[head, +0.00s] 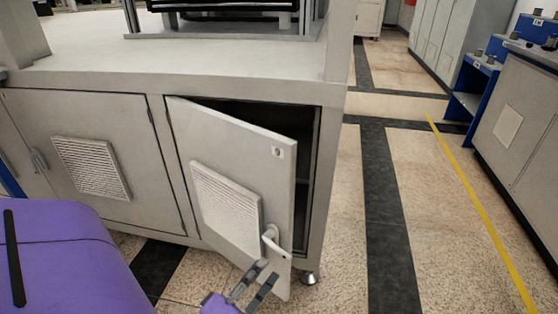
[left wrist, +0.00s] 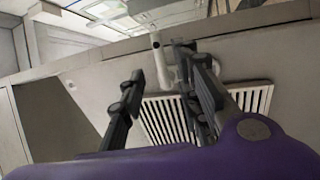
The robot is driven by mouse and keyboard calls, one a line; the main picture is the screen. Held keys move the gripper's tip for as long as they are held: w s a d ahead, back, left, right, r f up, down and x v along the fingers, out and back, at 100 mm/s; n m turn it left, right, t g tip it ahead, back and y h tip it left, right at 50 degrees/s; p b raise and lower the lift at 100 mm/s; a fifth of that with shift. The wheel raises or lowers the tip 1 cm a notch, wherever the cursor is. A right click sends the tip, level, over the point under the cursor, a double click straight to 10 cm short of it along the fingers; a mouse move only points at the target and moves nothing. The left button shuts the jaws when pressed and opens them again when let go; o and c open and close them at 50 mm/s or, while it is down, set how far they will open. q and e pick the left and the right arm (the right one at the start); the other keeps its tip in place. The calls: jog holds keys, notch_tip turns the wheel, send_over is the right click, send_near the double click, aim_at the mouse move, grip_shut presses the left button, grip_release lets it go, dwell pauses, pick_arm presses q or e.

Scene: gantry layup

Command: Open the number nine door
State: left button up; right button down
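The number nine door (head: 230,150) is a pale grey cabinet door with a small "9" label at its top right. In the head view it stands ajar, swung out from its left side, with a dark gap along its top and right. Its handle (head: 272,242) is on the lower right, beside a louvred vent. My left gripper (head: 267,270) is just below the handle, near the door's lower edge. In the left wrist view its fingers (left wrist: 160,66) are apart, with the handle (left wrist: 158,52) showing between them, close to the right finger; contact is unclear. My right gripper is out of view.
A closed door with a vent (head: 92,167) is left of door nine. The cabinet's worktop (head: 200,68) carries a dark rack. Open floor (head: 345,220) lies to the right, with a yellow line and another grey cabinet (head: 510,125) beyond.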

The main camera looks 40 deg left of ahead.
pick_arm(q)
jog(key=v, duration=0.6)
